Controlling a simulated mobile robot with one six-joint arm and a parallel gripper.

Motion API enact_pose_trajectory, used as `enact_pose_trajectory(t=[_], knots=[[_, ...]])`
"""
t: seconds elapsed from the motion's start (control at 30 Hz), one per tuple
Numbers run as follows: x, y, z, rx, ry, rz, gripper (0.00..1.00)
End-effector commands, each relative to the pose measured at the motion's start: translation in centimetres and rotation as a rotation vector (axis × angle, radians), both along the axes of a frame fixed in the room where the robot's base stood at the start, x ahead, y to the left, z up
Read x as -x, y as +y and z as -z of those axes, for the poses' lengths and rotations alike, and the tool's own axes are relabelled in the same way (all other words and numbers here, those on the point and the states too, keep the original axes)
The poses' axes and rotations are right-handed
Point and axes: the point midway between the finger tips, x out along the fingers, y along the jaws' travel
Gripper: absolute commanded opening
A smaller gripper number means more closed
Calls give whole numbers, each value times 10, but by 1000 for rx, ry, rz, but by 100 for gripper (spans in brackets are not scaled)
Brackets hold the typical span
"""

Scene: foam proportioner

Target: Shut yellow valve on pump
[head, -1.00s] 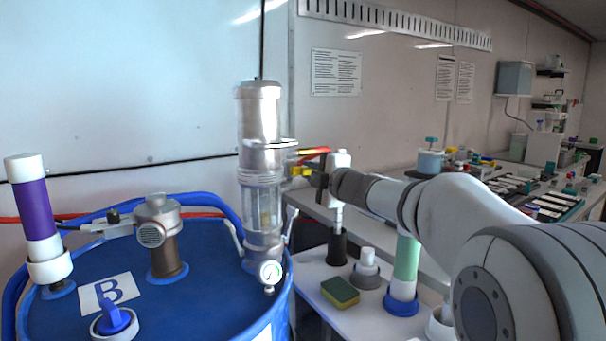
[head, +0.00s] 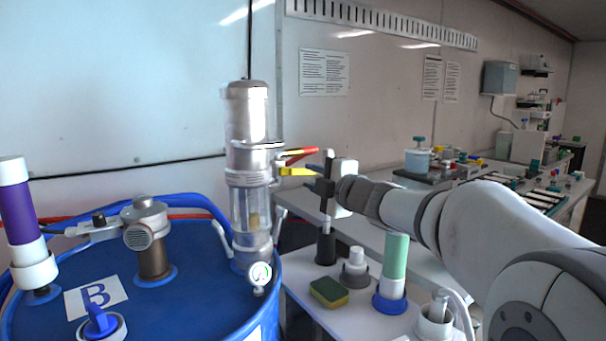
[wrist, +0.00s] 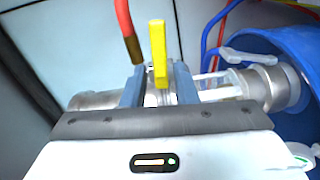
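The clear and metal pump (head: 250,175) stands upright on the blue drum. Its yellow valve handle (head: 296,171) sticks out to the right, just below a red-ended one. In the wrist view the yellow handle (wrist: 158,55) stands upright in the picture, between my two blue-grey fingers. My gripper (wrist: 160,80) is open, with a visible gap beside the handle; I cannot tell how deep the handle sits between the fingers. In the head view my gripper (head: 313,186) is right of the pump, close to the handle's outer end.
A red hose or handle (wrist: 126,30) is close to the left finger in the wrist view. The blue drum (head: 190,290) carries a gauge and other fittings. A sponge (head: 328,292) and a green tube (head: 394,265) stand on the bench below my arm.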

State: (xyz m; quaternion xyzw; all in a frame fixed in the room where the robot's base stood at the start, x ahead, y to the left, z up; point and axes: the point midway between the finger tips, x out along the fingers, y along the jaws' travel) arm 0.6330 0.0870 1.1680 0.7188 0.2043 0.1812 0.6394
Motion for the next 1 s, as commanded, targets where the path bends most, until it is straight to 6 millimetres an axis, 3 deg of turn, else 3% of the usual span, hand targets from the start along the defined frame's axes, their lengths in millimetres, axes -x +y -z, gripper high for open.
enact_pose_trajectory(t=[0.2,0.47,0.63,0.8,1.0], knots=[[18,-11,0,0,0,0,26],[19,-11,0,0,1,-1,26],[20,-11,6,36,-26,-4,12],[24,-13,25,207,-166,-13,0],[31,-19,50,493,-413,3,0]])
